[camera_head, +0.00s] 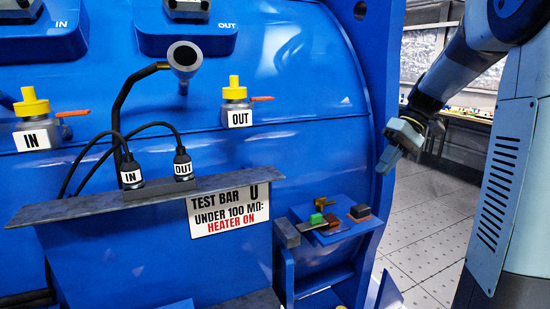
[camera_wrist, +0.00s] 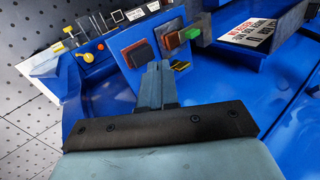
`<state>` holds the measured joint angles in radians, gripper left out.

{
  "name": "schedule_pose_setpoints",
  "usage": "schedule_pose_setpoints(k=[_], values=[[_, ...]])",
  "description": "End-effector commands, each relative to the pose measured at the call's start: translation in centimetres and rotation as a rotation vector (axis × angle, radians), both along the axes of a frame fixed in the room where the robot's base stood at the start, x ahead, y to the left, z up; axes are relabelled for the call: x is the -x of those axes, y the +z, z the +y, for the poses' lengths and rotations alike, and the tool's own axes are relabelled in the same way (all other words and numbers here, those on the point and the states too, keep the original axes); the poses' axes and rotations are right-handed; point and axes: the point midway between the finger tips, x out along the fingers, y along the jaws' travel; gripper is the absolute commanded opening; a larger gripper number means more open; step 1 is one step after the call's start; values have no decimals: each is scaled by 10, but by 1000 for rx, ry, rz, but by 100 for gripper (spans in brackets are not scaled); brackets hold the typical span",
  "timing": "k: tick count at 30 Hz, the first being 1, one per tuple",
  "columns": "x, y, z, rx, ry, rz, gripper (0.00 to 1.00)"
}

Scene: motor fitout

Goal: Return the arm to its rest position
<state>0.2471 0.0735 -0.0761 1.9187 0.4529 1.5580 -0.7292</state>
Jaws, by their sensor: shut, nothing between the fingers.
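My gripper (camera_head: 388,160) is shut and empty at the right of the head view. It hangs in the air beside the right edge of the big blue motor housing (camera_head: 300,75), higher in the picture than the small blue shelf. My blue-grey arm bends down to it from the upper right. In the wrist view the closed fingers (camera_wrist: 156,68) point toward the blue shelf (camera_wrist: 124,38) with its coloured blocks. I cannot tell the exact gap between the fingers and the shelf.
The blue shelf (camera_head: 325,238) carries several small blocks. A grey ledge (camera_head: 85,207) holds the IN plug (camera_head: 131,172) and OUT plug (camera_head: 183,163), with a test bar sign (camera_head: 229,208) below. Bare tiled floor (camera_head: 430,240) lies right of the housing.

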Motion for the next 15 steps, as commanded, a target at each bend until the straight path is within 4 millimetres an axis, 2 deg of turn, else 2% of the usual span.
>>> schedule_pose_setpoints(k=[1, 6, 15], values=[[12, 5, 7, 37, -11, -16, 0], [47, 11, 21, 155, -70, -70, 0], [105, 14, 39, 329, -182, -204, 0]])
